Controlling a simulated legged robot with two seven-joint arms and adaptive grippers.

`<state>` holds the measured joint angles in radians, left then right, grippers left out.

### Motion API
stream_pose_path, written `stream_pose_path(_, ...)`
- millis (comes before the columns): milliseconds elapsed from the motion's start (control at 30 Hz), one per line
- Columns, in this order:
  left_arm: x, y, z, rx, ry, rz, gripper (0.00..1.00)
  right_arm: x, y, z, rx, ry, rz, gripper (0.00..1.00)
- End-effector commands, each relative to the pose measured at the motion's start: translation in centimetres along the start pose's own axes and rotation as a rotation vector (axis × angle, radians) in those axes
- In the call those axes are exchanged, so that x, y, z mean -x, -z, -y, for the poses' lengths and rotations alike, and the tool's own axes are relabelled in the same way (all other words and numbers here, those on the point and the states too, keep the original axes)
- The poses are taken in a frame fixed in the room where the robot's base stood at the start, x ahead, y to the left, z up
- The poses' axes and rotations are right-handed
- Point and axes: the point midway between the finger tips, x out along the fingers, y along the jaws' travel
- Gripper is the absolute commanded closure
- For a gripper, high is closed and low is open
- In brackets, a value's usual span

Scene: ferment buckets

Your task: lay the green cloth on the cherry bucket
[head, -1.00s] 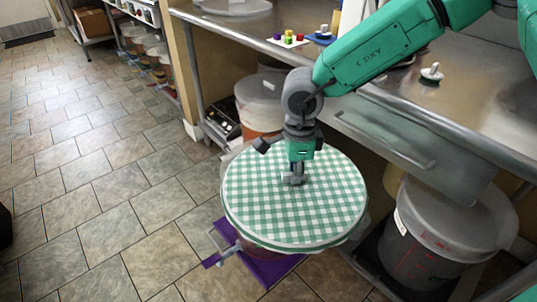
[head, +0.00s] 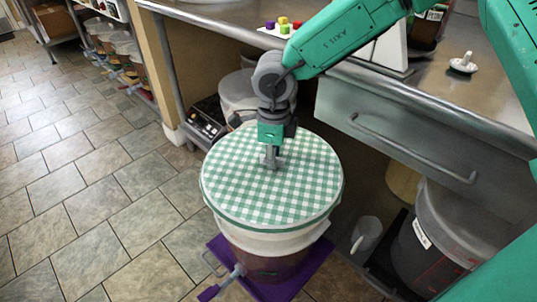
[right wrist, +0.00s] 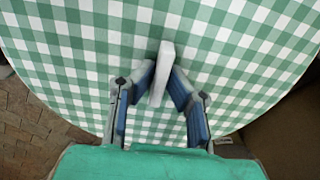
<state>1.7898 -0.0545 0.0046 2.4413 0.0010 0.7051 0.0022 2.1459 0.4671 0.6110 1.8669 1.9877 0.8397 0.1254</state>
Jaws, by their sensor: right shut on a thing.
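The green cloth (head: 305,180) is a round green-and-white checked cover with a small pale tab (right wrist: 161,72) standing up at its middle. My right gripper (head: 272,160) points down at the cloth's centre; in the right wrist view its blue-padded fingers (right wrist: 160,84) close on the tab from both sides. The cloth is level over a pale-rimmed bucket (head: 268,243) with dark reddish contents, which I take for the cherry bucket. The cloth's edge hides the bucket's top, so I cannot tell whether they touch. My left gripper is not in view.
The bucket stands on a purple base (head: 310,268), with a purple-handled tap at its front. A steel counter (head: 440,100) runs along the right. Another grey-lidded bucket (head: 450,225) stands beneath it, and a black device (head: 207,122) sits behind left. The tiled floor at left is clear.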

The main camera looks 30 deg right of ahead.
Motion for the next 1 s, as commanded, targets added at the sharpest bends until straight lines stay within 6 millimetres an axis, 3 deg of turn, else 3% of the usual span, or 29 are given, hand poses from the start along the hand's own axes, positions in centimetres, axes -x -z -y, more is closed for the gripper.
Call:
stream_pose_path(567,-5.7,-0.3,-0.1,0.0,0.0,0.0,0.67,-3.8,0.0,0.1,0.0,0.0,-0.001,1.0)
stream_pose_path(1000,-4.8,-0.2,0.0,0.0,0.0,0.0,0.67,-5.1,-0.1,0.1,0.001,0.0,-0.001,1.0)
